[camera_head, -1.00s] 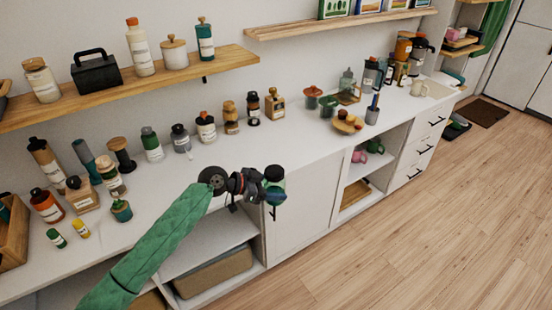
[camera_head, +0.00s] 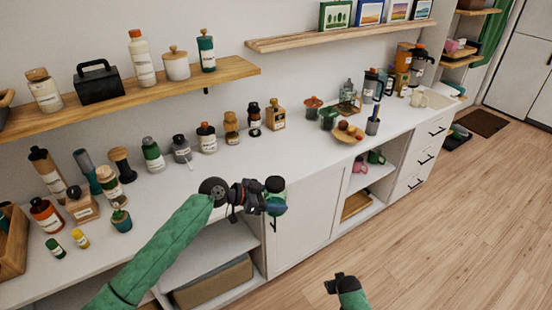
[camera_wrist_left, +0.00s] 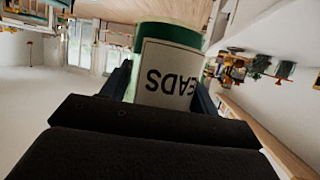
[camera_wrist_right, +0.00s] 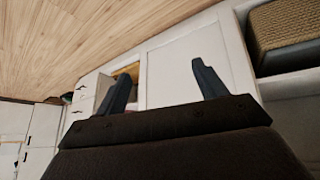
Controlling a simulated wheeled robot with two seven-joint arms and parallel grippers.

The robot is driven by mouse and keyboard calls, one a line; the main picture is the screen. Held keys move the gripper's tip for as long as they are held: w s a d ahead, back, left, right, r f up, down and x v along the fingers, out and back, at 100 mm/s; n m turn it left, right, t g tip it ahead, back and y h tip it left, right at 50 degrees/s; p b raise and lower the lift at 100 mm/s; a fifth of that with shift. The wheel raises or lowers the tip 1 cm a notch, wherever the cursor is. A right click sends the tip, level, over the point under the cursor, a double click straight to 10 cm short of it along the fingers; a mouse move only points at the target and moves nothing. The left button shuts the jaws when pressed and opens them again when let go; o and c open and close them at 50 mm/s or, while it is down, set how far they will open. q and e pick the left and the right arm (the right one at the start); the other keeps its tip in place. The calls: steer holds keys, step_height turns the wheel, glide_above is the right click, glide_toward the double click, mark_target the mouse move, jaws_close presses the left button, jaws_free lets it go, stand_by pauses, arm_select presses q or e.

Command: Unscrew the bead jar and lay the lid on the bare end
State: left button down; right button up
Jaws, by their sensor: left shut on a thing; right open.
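The bead jar (camera_wrist_left: 165,75) fills the middle of the left wrist view, with a green band and a white label reading "EADS" upside down. My left gripper (camera_wrist_left: 165,90) is shut on its body. In the head view the jar (camera_head: 275,204) shows green beyond the left gripper (camera_head: 270,196), held in front of the counter edge. Whether its lid is on is hard to tell. My right gripper (camera_head: 334,285) is at the bottom of the head view, apart from the jar. Its fingers stand wide apart and empty in the right wrist view (camera_wrist_right: 160,80).
The white counter (camera_head: 180,195) holds several bottles and jars along the wall. Counter between the bottles and the front edge is mostly clear. Open shelves with a woven basket (camera_head: 215,283) lie below.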

steer(key=w+a+r+n+t+y, duration=0.1)
steer(key=w+a+r+t, duration=0.15)
steer(key=w+r, duration=0.9)
steer(key=w+a+r+n+t, duration=0.1)
steer(key=w+a+r, duration=0.3)
steer(key=w+r, duration=0.75)
steer(key=w+a+r+n+t+y, duration=0.1)
steer(key=w+a+r+t, duration=0.15)
steer(key=w+r, duration=0.95)
steer(key=s+a+r+n+y, duration=0.15)
steer(key=a+r, duration=0.35)
steer(key=r, duration=0.9)
steer(key=s+a+r+n+y, duration=0.1)
steer(key=a+r+n, duration=0.35)
steer(key=r, duration=0.95)
steer(key=s+a+r+y, duration=0.1)
steer(key=a+r, duration=0.6)
steer(key=r, duration=0.7)
steer(key=g+h, duration=0.6)
steer(key=g, duration=0.7)
glide_above(276, 181)
step_height(276, 181, down, 18)
steer(key=shift+a+r, duration=0.15)
steer(key=shift+r, duration=0.05)
steer(key=shift+d, duration=0.2)
steer(key=shift+f, duration=4)
